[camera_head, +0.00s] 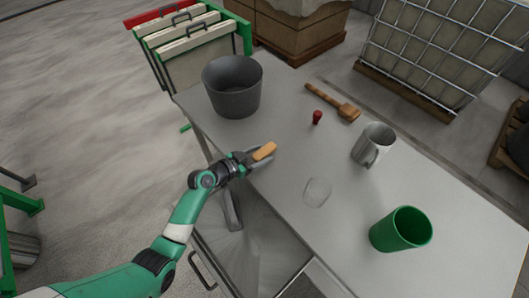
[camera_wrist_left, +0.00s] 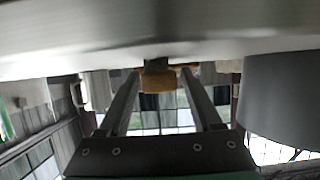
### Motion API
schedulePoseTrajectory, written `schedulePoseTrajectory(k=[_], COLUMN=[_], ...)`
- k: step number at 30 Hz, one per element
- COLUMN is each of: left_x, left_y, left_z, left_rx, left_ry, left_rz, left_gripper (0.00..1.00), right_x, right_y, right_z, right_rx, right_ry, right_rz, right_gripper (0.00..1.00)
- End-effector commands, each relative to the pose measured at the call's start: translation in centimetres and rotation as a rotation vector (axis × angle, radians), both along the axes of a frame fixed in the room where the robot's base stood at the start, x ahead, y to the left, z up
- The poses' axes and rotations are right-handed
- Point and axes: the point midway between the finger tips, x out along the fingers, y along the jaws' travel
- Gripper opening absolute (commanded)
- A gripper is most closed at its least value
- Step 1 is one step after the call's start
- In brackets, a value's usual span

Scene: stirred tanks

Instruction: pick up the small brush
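The small brush (camera_head: 264,151), a short orange-tan block, lies at the near left edge of the grey table. It also shows in the left wrist view (camera_wrist_left: 158,80), between and just beyond the fingertips, against the table. My left gripper (camera_head: 263,159) is right at the brush, low at the table edge. Its two fingers (camera_wrist_left: 160,72) stand apart, one on each side of the brush, and I see no clear grip on it. Part of the brush is hidden behind the right fingertip in the wrist view. My right gripper is not in view.
The table (camera_head: 440,190) holds a dark grey bucket (camera_head: 233,98), a long-handled wooden brush (camera_head: 333,102), a small red object (camera_head: 317,117), a metal mug (camera_head: 372,145), a clear glass (camera_head: 316,192) and a green cup (camera_head: 397,232).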

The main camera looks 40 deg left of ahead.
Motion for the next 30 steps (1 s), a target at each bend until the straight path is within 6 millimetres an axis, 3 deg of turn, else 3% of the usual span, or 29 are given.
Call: schedulePoseTrajectory(k=[1, 10, 22, 28, 30], left_x=[0.0, 0.0, 0.0, 0.0, -0.8], left_y=[0.0, 0.0, 0.0, 0.0, -0.9], left_z=[0.0, 0.0, 0.6, 3.6, 5.1], left_rx=[0.000, 0.000, 0.001, 0.002, 0.001], left_ry=[0.000, 0.000, -0.001, -0.003, -0.001], left_rz=[0.000, 0.000, 0.001, 0.000, -0.003], left_gripper=[0.55, 0.01, 0.00, 0.00, 0.00], right_x=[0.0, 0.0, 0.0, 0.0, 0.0], right_y=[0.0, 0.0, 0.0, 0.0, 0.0], right_z=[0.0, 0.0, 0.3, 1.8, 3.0], right_rx=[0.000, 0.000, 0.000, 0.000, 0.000], right_ry=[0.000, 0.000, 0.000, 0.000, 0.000], right_rz=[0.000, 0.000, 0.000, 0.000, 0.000], right_gripper=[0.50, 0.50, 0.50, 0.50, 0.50])
